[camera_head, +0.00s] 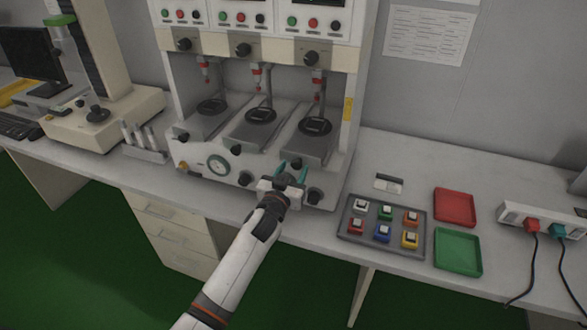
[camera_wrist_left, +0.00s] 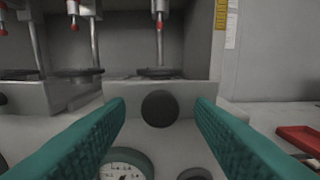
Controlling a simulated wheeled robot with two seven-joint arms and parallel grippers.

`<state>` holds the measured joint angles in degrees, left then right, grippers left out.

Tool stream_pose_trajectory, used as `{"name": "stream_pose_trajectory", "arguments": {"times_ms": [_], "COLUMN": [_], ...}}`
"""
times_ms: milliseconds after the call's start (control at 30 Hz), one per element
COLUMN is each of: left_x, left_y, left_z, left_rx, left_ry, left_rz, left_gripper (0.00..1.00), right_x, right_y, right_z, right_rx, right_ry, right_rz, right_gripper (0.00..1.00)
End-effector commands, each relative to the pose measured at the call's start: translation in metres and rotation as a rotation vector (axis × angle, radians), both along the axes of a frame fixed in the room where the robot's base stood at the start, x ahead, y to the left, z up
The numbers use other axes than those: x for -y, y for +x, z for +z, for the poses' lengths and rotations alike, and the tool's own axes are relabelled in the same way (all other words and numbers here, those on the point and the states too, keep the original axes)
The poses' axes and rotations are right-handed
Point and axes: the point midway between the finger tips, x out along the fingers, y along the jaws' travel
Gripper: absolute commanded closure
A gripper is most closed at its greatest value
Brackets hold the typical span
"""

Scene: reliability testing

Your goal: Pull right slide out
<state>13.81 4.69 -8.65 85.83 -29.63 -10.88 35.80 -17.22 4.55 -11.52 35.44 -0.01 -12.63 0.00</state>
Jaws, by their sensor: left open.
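The right slide (camera_head: 309,143) is a grey block with a round dark plate on top, at the right of the white test machine (camera_head: 330,178). In the left wrist view the front of the slide (camera_wrist_left: 190,94) is straight ahead, with a round black knob (camera_wrist_left: 160,108) on it. My left gripper (camera_head: 291,168) is open in front of the slide. Its teal fingers (camera_wrist_left: 160,106) stand on either side of the knob in the wrist view, with gaps to both sides. Whether the tips reach as deep as the knob cannot be told. My right gripper is not in view.
The middle slide (camera_head: 255,127) and left slide (camera_head: 207,117) are beside it. A gauge (camera_head: 218,165) and knobs sit on the machine's front. A grey tray of coloured switches (camera_head: 345,238), a red tray (camera_head: 455,208) and a green tray (camera_head: 458,252) lie right.

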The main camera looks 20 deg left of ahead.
Motion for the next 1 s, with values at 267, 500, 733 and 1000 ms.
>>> {"name": "stream_pose_trajectory", "arguments": {"times_ms": [267,500,733,1000], "left_x": [0.000,0.000,0.000,0.000], "left_y": [0.009,0.009,0.009,-0.002], "left_z": [0.000,0.000,0.000,0.000], "left_rx": [0.000,0.000,0.000,-0.004], "left_ry": [0.000,0.000,0.000,-0.002], "left_rz": [-0.001,0.000,0.000,-0.001], "left_gripper": [0.51,0.67,1.00,1.00], "right_x": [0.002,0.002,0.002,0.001], "right_y": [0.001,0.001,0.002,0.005], "right_z": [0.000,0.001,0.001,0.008], "right_rx": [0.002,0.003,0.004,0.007], "right_ry": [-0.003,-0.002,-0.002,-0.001], "right_rz": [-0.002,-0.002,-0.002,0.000], "right_gripper": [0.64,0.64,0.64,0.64]}}
